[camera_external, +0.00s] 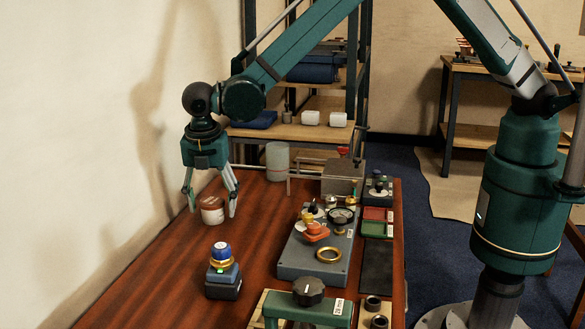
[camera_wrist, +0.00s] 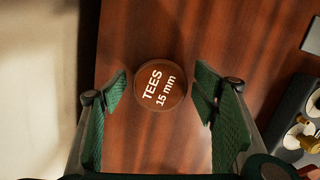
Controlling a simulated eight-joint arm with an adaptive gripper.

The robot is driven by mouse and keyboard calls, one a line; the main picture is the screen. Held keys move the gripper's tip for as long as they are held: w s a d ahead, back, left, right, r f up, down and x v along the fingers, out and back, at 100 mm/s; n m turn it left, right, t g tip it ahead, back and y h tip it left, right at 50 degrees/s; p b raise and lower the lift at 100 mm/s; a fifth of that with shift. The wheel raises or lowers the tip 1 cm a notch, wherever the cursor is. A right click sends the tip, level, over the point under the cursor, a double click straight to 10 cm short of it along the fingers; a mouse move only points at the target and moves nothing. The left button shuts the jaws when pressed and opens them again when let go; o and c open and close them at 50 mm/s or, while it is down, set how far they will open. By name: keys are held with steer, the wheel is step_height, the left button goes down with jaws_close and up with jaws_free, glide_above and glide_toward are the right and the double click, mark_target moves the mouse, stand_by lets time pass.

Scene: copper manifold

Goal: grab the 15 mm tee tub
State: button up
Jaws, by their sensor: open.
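The 15 mm tee tub (camera_external: 212,211) is a small whitish tub with a brown lid, standing on the wooden table near the wall. In the wrist view its round brown lid (camera_wrist: 160,84) reads "TEES 15 mm". My gripper (camera_external: 211,212) is open and points down over the tub, with its fingers on either side of it. In the wrist view the green finger pads (camera_wrist: 163,92) stand left and right of the lid, with a gap on each side. Nothing is held.
A blue-capped device with a brass ring (camera_external: 221,262) stands nearer the camera. A grey fixture plate with fittings (camera_external: 312,262) is to the right. A pale cylinder (camera_external: 277,161) stands behind. The wall is close on the left. Table around the tub is bare.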

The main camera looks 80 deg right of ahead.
mark_target(212, 201)
steer(key=shift+c, duration=0.2)
steer(key=c, duration=1.2)
steer(key=shift+r, duration=0.1)
steer(key=shift+r+p, duration=1)
steer(key=shift+r, duration=3.9)
